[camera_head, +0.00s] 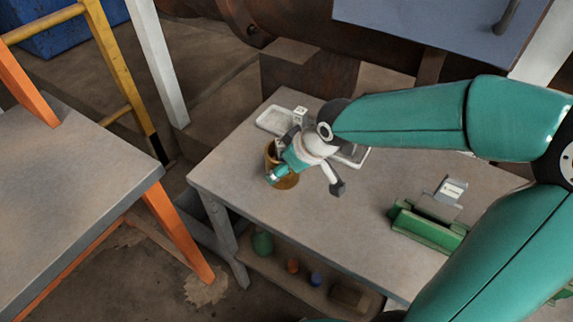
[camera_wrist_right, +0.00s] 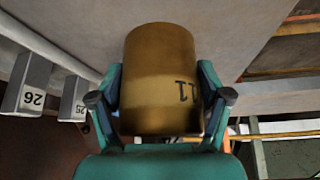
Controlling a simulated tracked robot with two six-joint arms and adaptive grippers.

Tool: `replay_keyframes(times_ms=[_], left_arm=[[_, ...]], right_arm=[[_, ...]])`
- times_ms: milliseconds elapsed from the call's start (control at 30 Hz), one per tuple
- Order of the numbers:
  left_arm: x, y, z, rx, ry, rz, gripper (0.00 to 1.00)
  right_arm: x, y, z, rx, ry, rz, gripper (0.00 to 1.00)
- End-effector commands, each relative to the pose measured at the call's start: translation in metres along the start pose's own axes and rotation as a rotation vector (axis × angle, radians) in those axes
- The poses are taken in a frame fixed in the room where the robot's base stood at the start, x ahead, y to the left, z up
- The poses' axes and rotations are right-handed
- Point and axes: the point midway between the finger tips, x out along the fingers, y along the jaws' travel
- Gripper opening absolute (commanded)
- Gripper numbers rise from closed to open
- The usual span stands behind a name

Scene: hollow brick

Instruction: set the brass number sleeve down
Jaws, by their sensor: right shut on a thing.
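The brass number sleeve (camera_head: 286,181) is at the left part of the grey table, partly hidden behind my right gripper (camera_head: 284,162). In the right wrist view the sleeve (camera_wrist_right: 160,75) stands large between the two fingers, with the number 11 appearing upside down on its side. My right gripper (camera_wrist_right: 160,108) is shut on it, one finger on each side. The sleeve looks upright over the tabletop (camera_head: 330,220); I cannot tell whether its base touches the surface. My left gripper is not in view.
A pale tray (camera_head: 272,121) lies behind the gripper, partly hidden. Grey blocks marked 26 (camera_wrist_right: 33,90) and 25 (camera_wrist_right: 74,100) show in the wrist view. A green holder (camera_head: 428,228) stands at the table's right. The table's front middle is clear. Another table (camera_head: 70,190) stands left across a gap.

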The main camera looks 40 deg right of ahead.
Motion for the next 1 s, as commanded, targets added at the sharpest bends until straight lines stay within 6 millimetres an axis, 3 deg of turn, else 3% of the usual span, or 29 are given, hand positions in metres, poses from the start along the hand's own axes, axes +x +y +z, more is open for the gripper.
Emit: replay_keyframes(times_ms=[67,100,200,667,767,1000], left_arm=[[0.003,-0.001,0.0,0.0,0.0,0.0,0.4],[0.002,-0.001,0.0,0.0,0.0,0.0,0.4],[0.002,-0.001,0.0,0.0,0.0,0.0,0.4],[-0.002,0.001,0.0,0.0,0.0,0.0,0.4],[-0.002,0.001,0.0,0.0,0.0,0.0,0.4],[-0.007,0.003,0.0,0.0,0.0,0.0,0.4]], right_arm=[[0.002,0.0,0.0,0.0,0.004,0.001,0.2],[0.002,0.0,0.001,0.0,0.0,0.0,0.82],[0.001,0.0,0.001,0.0,0.0,0.0,0.99],[-0.004,0.001,-0.001,0.001,0.001,0.002,1.0],[-0.014,0.001,-0.001,0.0,0.003,0.003,1.0],[-0.061,0.001,-0.001,0.002,0.006,0.003,1.0]])
